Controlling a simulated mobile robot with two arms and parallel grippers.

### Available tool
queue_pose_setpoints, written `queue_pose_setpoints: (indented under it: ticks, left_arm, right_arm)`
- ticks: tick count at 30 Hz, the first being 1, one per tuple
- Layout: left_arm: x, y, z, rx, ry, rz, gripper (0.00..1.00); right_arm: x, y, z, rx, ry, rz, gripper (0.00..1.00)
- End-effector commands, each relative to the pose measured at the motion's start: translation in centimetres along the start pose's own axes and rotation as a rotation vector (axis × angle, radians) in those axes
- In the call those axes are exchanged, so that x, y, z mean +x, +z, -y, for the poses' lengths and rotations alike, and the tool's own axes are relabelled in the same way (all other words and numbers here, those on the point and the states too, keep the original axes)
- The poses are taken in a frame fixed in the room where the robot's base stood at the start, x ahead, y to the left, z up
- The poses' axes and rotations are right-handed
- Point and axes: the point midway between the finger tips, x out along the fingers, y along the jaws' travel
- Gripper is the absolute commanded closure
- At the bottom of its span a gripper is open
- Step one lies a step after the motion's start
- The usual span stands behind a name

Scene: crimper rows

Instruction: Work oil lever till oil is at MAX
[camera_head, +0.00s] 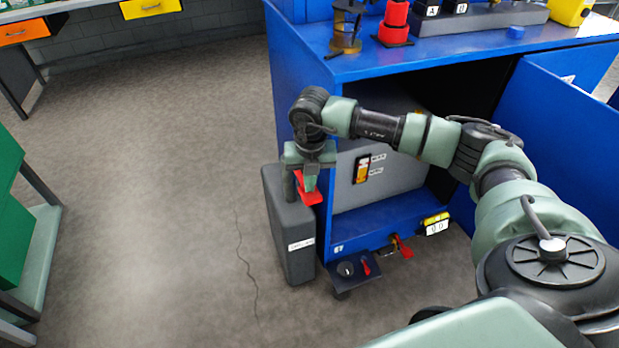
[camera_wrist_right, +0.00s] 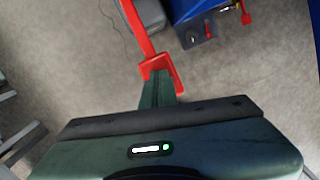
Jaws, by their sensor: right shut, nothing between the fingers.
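The red oil lever (camera_head: 309,195) shows at the top right of a dark grey box (camera_head: 288,240) beside the blue cabinet. In the right wrist view, the lever (camera_wrist_right: 138,27) is a long red bar with a wider red end. My right gripper (camera_head: 309,180) is shut with nothing between its fingers. Its fingertips (camera_wrist_right: 158,88) are right at the lever's red end; I cannot tell whether they press on it. An oil gauge (camera_head: 362,170) with an orange-yellow column and two small labels is on the grey panel inside the cabinet. The labels are too small to read. My left gripper is out of view.
The blue cabinet (camera_head: 300,120) stands open, its door (camera_head: 565,130) swung out at right. A dark pedal-like unit (camera_head: 355,275) with a red switch and another red handle (camera_head: 403,247) sit low at its front. The floor (camera_head: 150,200) to the left is clear.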

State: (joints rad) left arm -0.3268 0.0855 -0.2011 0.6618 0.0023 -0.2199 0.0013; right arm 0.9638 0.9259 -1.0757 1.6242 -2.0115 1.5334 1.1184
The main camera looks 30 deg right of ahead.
Motion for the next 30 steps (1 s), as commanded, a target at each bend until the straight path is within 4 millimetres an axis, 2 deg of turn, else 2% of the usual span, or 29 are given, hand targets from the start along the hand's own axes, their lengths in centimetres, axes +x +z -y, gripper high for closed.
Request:
queue_pose_setpoints:
  ticks: [2,10,21,25,30]
  left_arm:
    - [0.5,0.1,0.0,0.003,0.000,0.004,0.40]
    - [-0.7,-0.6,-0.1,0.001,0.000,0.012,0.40]
    - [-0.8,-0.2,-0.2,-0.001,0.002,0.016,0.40]
    - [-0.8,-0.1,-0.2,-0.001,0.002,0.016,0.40]
    - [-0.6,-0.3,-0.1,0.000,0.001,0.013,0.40]
  right_arm:
    - [0.5,-0.1,0.1,0.000,-0.002,-0.002,1.00]
    - [-0.9,-2.9,0.1,-0.002,-0.002,-0.004,1.00]
    - [-1.2,-3.0,0.1,0.000,-0.002,-0.002,1.00]
    - [-2.6,-2.9,0.0,0.000,0.000,0.000,1.00]
    - [-5.7,-2.9,0.0,-0.001,0.001,0.000,1.00]
